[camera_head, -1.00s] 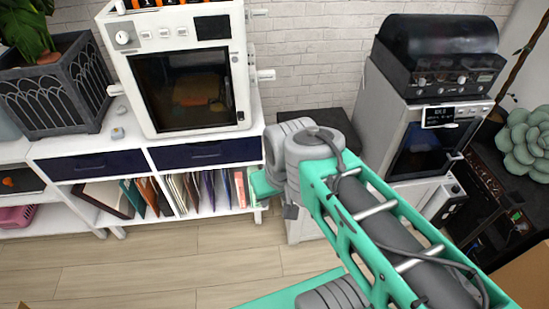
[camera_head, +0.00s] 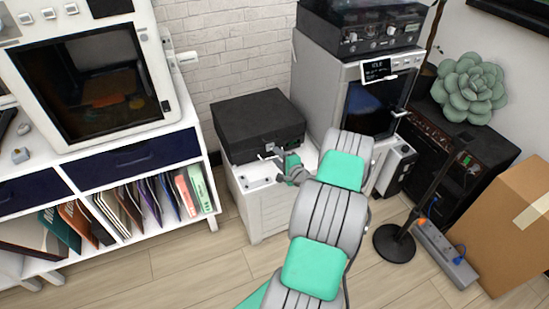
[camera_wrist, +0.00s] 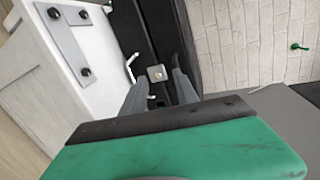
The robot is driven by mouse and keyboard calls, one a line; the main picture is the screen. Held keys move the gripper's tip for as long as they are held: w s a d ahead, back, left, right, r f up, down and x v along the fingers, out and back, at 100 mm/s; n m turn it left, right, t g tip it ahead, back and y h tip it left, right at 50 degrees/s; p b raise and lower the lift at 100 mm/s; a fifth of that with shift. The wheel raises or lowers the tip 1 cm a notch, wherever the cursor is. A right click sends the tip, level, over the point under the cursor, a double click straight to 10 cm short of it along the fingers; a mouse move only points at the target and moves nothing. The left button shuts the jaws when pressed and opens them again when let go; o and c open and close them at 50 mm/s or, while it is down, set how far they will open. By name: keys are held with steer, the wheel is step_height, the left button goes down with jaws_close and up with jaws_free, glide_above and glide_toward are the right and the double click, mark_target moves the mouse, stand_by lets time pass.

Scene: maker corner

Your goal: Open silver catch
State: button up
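A black case (camera_head: 258,118) lies closed on a white cabinet. The silver catch (camera_wrist: 157,73) shows in the wrist view as a small square metal plate on the case's dark front. A thin bent silver bar (camera_wrist: 130,68) sticks out beside it. My gripper (camera_wrist: 160,80) is at the case front, its two dark fingers apart, with the catch in view between the fingertips. No thing is held. I cannot tell whether a finger touches the catch. In the head view my gripper (camera_head: 279,158) is small and partly covers the case's front.
The white cabinet (camera_head: 258,205) has a flat strip with dark knobs (camera_wrist: 84,72) on top. A grey oven-like machine (camera_head: 322,75) stands right of the case. A white shelf with folders (camera_head: 150,195) is at the left. A stand base (camera_head: 394,246) and cardboard box (camera_head: 510,235) are at the right.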

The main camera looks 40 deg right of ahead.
steer(key=shift+m+h, duration=0.4)
steer(key=shift+m, duration=0.1)
steer(key=w+d+f, duration=0.1)
steer(key=w, duration=0.1)
steer(key=w+d+f, duration=0.1)
steer(key=w, duration=0.1)
steer(key=w+d+f, duration=0.1)
steer(key=w, duration=0.1)
steer(key=shift+w+d, duration=0.1)
jaws_close()
steer(key=shift+b, duration=0.3)
